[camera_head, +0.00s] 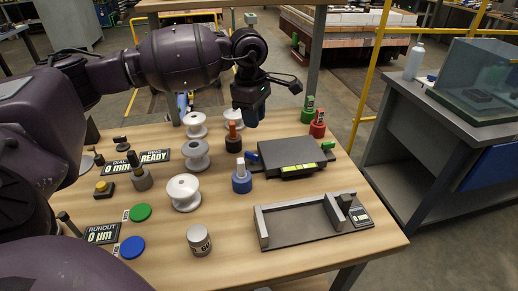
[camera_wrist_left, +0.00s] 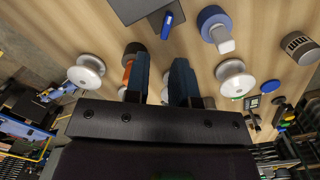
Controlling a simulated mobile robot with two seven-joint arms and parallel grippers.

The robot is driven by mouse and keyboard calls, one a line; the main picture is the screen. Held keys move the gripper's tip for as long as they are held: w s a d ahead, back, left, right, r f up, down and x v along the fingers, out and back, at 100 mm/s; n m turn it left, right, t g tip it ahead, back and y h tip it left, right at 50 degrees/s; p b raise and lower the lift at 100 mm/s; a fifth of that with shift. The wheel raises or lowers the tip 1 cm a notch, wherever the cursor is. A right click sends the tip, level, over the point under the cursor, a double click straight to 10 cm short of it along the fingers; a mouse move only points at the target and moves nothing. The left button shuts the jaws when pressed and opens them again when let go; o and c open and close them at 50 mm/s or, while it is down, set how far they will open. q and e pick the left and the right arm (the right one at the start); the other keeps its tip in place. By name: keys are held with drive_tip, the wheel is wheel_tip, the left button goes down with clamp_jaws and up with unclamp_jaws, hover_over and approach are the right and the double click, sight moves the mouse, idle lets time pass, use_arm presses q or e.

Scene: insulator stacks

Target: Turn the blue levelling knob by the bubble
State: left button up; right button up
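The dark levelling plate (camera_head: 292,150) lies on the wooden table, with a yellow-green bubble strip (camera_head: 299,170) along its front edge. A small blue knob (camera_head: 252,156) sticks out at its left side; the blue knob shows again in the left wrist view (camera_wrist_left: 167,24). A small green knob (camera_head: 327,145) is at its right. My left gripper (camera_head: 254,122) hangs behind the plate's back left, above the table. In the left wrist view its two blue fingers (camera_wrist_left: 159,66) are apart with nothing gripped. My right gripper is not in view.
A blue-based post (camera_head: 241,180) and a black-based post with a red-orange top (camera_head: 233,141) stand left of the plate. White spools (camera_head: 184,193) and a grey spool (camera_head: 195,155) stand further left. A grey U-shaped fixture (camera_head: 308,222) lies in front.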

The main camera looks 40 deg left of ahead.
sight(250, 153)
use_arm(q)
drive_tip(key=shift+m+g+y, duration=0.3)
drive_tip(key=f, duration=0.3)
drive_tip(key=f+b, duration=0.1)
drive_tip(key=f, duration=0.2)
drive_tip(key=s+f, duration=0.1)
drive_tip(key=f, duration=0.2)
drive_tip(key=shift+a+f+b, duration=0.25)
drive_tip(key=shift+a+b, duration=0.05)
drive_tip(key=shift+a, duration=0.1)
drive_tip(key=shift+f, duration=0.65)
drive_tip(key=c, duration=0.4)
clamp_jaws()
